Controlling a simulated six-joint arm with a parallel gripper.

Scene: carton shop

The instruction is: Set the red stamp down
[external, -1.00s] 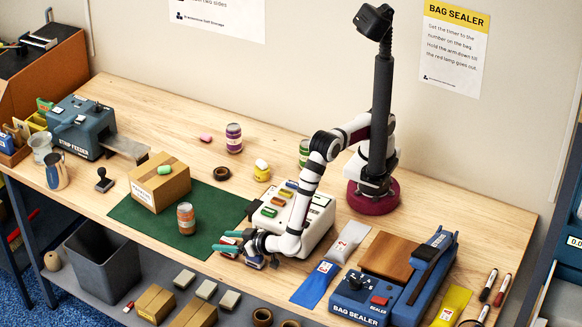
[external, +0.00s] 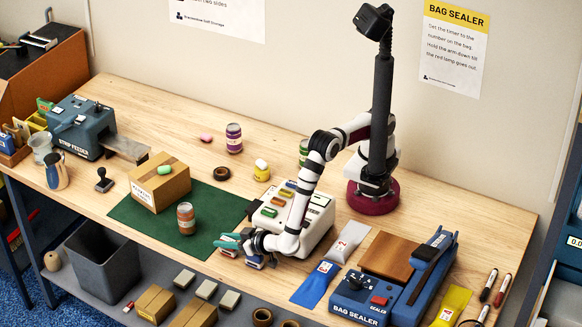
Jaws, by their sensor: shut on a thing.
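My gripper (external: 229,241), with teal fingertips, is at the front edge of the table, left of the white stamp rack (external: 318,225). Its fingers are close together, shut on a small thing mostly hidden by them. A bit of the red stamp (external: 228,252) shows just below the fingertips, low at the table. Its exact contact with the surface is too small to tell.
A green mat (external: 150,221) lies to the left, bearing a carton (external: 160,190) and an orange jar (external: 186,218). The blue bag sealer (external: 365,300) stands to the right.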

